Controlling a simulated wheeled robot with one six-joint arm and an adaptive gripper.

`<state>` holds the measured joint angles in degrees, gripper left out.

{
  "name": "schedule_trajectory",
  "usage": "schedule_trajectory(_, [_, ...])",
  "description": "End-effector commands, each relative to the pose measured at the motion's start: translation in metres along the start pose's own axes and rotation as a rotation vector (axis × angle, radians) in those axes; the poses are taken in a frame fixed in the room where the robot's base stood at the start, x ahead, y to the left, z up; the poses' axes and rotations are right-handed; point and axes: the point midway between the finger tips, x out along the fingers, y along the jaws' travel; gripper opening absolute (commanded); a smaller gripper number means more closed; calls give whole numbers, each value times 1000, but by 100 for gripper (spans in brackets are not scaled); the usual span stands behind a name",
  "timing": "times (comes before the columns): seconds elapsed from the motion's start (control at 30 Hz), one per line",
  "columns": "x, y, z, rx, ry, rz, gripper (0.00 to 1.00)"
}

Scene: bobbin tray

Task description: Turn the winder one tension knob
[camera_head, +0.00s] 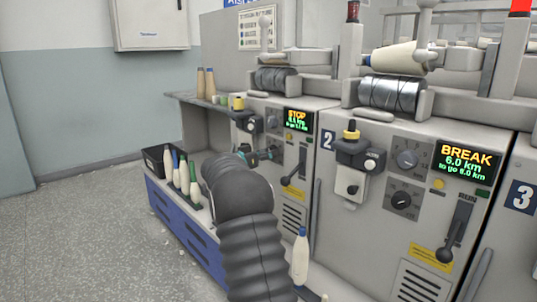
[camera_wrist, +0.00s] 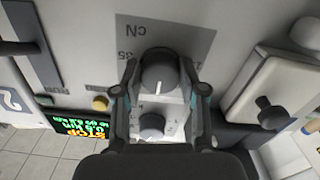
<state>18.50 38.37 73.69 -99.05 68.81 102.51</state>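Winder one (camera_head: 270,112) is the left machine, with a lit STOP display (camera_head: 298,120); that display also shows inverted in the wrist view (camera_wrist: 84,130). Its tension knob (camera_wrist: 158,72), dark grey with a white pointer line, sits on a grey panel marked "cN". A second similar knob (camera_wrist: 151,126) is closer to my palm. My gripper (camera_wrist: 161,68) is open, its two fingers on either side of the cN knob, with narrow gaps seeming to show.
Winder two (camera_head: 350,235) with a BREAK display (camera_head: 464,165) stands to the right. A white box with a black knob (camera_wrist: 270,112) and a yellow button (camera_wrist: 100,103) flank the panel. Bobbins (camera_head: 184,178) stand at the left; a bobbin (camera_head: 300,258) is near my arm. The left floor is clear.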

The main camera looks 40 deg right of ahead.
Motion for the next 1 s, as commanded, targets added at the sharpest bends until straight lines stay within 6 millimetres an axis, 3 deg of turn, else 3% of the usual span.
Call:
schedule_trajectory(0.03, [0, 0, 0, 0, 0, -1, 19])
schedule_trajectory(0.1, [0, 0, 0, 0, 0, -1, 7])
schedule_trajectory(0.57, [0, 0, 3, -104, 0, -1, 7])
schedule_trajectory(1.0, [0, 0, 2, -486, 1, -1, 7])
